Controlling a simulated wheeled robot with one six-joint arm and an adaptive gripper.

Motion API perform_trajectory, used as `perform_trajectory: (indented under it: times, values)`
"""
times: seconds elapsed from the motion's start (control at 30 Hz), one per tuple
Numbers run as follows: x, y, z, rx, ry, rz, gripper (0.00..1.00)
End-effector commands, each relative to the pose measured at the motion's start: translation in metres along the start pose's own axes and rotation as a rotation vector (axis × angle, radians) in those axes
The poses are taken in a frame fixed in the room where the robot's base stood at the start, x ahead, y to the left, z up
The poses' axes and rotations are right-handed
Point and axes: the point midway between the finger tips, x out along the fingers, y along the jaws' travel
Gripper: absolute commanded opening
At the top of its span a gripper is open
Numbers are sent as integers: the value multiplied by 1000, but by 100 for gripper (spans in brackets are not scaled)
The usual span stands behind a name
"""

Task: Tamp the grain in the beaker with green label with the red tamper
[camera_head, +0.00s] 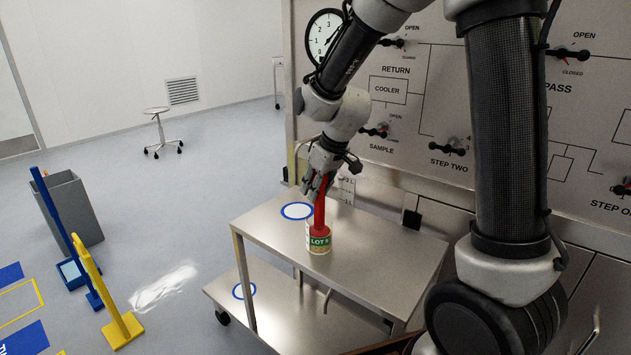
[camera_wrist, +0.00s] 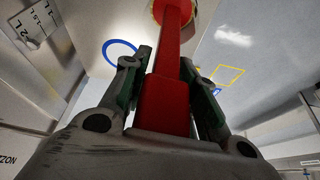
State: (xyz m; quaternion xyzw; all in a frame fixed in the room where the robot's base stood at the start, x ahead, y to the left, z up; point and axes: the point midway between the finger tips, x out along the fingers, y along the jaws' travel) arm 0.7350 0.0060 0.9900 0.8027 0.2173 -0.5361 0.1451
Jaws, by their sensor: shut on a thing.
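The red tamper (camera_head: 320,208) stands near upright, its lower end at the beaker with the green label (camera_head: 319,241). The beaker stands on the top shelf of the steel cart (camera_head: 375,250). My gripper (camera_head: 322,172) is shut on the tamper's upper part, above the beaker. In the wrist view the tamper (camera_wrist: 169,80) runs between the two fingers toward the beaker's rim (camera_wrist: 192,22) at the top edge. The tamper's foot and the grain are mostly hidden, so I cannot tell whether the foot touches the grain.
A blue-ringed white circle (camera_head: 297,211) lies on the cart top left of the beaker. The panel with valve handles (camera_head: 400,130) stands close behind the cart. A grey bin (camera_head: 72,208) and blue and yellow stands (camera_head: 92,280) are on the floor at left.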

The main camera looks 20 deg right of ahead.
Motion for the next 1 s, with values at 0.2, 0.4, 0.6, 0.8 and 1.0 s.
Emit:
perform_trajectory:
  times: [0.2,0.4,0.6,0.8,1.0]
  values:
    - [4,0,1,0,2,1,0]
    - [3,0,0,-1,3,1,0]
    - [-11,0,-6,0,5,1,0]
    - [-22,0,-10,0,3,1,0]
    - [-22,0,-10,0,2,1,0]
